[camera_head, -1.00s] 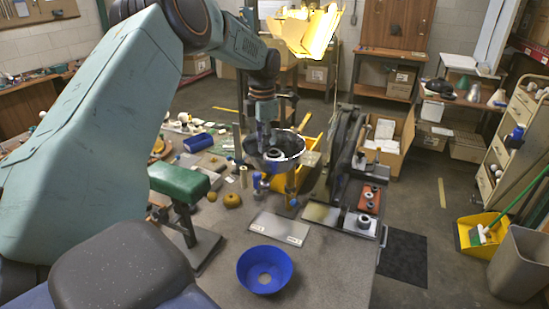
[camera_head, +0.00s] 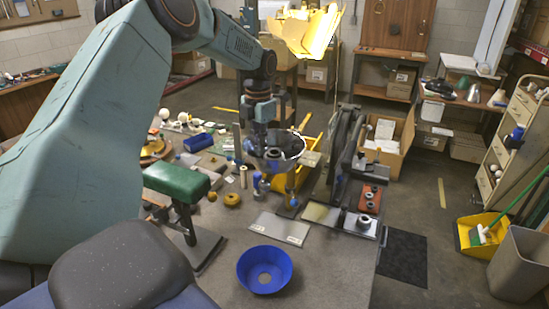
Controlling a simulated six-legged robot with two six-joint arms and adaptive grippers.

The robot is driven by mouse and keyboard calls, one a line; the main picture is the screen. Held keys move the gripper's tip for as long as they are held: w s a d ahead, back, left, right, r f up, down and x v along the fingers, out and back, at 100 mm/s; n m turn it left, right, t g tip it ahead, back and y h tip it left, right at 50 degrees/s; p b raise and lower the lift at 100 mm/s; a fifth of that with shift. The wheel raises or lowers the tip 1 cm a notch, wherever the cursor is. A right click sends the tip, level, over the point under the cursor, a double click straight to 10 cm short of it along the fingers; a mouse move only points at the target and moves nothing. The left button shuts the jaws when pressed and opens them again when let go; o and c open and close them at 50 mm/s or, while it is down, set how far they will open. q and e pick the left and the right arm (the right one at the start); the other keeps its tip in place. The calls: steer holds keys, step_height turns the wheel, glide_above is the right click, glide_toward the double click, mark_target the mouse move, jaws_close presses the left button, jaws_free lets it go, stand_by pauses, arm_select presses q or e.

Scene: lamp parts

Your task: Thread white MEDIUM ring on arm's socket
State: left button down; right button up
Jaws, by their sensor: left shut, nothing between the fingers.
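My left gripper (camera_head: 273,158) points down over the bench, in front of a bowl-like part with a pale rim (camera_head: 297,147). It is shut with nothing seen held in it. At this size I cannot pick out the white medium ring with certainty. Several small pale and dark parts lie around the gripper. The arm's socket is not clearly made out; a dark lamp-arm-like frame (camera_head: 345,140) stands to the right of the gripper. My right gripper is not in view.
A blue bowl (camera_head: 264,283) sits at the bench front. A green padded stand (camera_head: 177,181) is at the left, and a light plate (camera_head: 280,228) lies in the middle. A red-brown block (camera_head: 370,197) is at the right. The front right bench surface is clear.

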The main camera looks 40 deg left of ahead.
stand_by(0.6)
arm_select(q)
steer(key=w+m, duration=0.1)
steer(key=m, duration=0.3)
steer(key=w+m, duration=0.1)
steer(key=m, duration=0.2)
steer(key=shift+w+d, duration=0.15)
steer(key=shift+w, duration=0.15)
steer(key=c, duration=2)
jaws_free()
steer(key=o, duration=0.4)
step_height(320, 180, up, 8)
steer(key=shift+s, duration=0.1)
